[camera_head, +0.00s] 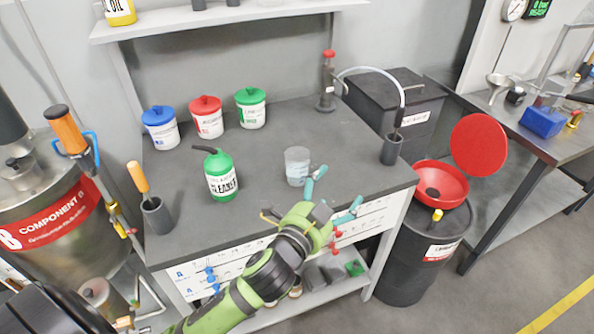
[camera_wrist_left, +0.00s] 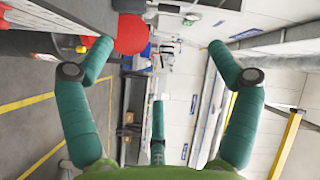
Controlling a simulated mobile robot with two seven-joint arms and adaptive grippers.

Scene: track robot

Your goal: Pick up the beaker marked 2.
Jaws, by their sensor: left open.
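A clear glass beaker (camera_head: 297,166) stands upright on the dark grey bench top (camera_head: 265,190), right of the green cleaner bottle. Its marking is too small to read. My left gripper (camera_head: 333,196) is open and empty, above the bench's front edge, to the right of and nearer than the beaker. One teal finger appears close to the beaker in the head view, but I cannot tell how far apart they are. In the left wrist view my spread teal fingers (camera_wrist_left: 162,62) have nothing between them, and I cannot make out the beaker there. My right gripper is not in view.
A green cleaner bottle (camera_head: 221,176) stands left of the beaker. Blue (camera_head: 161,130), red (camera_head: 206,119) and green (camera_head: 250,109) lidded tubs stand behind. A grey cup (camera_head: 391,150) is at the right edge; another with an orange-handled tool (camera_head: 156,215) is at the left.

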